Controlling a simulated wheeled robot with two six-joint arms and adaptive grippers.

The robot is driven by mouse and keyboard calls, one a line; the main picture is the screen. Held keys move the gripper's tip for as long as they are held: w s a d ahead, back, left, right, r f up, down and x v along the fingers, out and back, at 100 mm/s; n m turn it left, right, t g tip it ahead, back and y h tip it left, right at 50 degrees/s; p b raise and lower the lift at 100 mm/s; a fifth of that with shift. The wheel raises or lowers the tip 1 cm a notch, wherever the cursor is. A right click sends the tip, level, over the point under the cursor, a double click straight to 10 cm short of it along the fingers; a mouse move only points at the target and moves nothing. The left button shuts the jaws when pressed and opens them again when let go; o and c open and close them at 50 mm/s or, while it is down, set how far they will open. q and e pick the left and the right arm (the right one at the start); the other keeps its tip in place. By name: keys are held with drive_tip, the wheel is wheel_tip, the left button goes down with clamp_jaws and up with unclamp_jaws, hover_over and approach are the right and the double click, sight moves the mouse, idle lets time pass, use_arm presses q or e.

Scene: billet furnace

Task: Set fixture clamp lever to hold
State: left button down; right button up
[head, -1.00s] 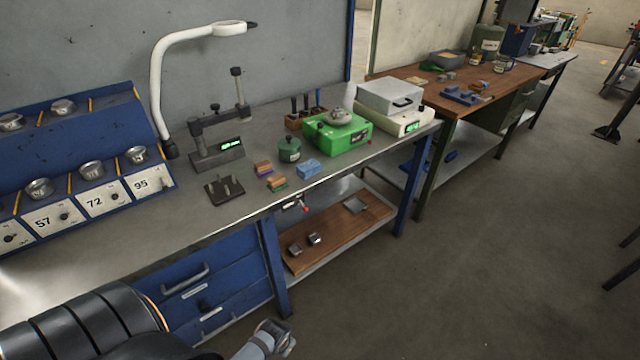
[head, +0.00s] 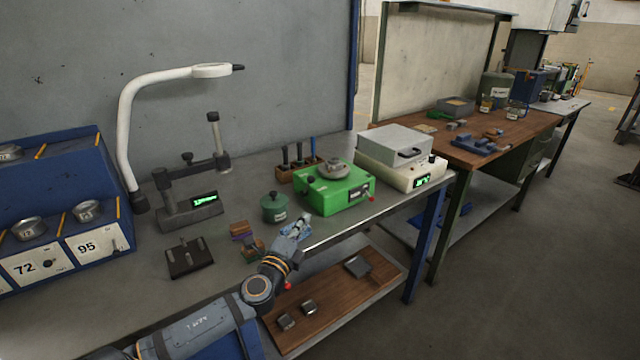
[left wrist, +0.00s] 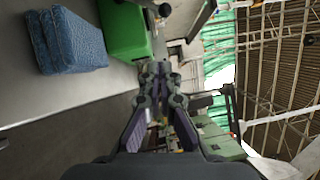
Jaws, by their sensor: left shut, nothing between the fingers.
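My left gripper (head: 298,226) is shut and empty, above the bench's front edge, overlapping the blue block in the head view. It also shows shut in the left wrist view (left wrist: 160,72). A red knob (head: 287,285) shows at the bench's front edge beside my left forearm; the rest of that part is hidden by my arm. Another small red knob (head: 371,199) is at the front right of the green box (head: 336,190). No label shows which is the fixture clamp lever, and its setting cannot be read. My right gripper is out of view.
A lidded green pot (head: 274,208), stacked small blocks (head: 241,230) and a dark pin plate (head: 190,259) stand left of my gripper. The blue block (left wrist: 66,40) lies near it. A white instrument (head: 402,176) stands right. The lower wooden shelf (head: 335,305) holds metal pieces.

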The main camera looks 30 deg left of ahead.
sight(308, 187)
use_arm(q)
drive_tip(key=shift+s+r, duration=0.15)
drive_tip(key=shift+r, duration=0.05)
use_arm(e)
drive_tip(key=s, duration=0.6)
use_arm(q)
drive_tip(key=a+r+p+x, duration=0.1)
drive_tip(key=a+p+x, duration=0.1)
drive_tip(key=x, duration=1)
drive_tip(key=shift+s+a+p, duration=0.2)
drive_tip(key=shift+a+p, duration=0.2)
drive_tip(key=shift+p, duration=0.2)
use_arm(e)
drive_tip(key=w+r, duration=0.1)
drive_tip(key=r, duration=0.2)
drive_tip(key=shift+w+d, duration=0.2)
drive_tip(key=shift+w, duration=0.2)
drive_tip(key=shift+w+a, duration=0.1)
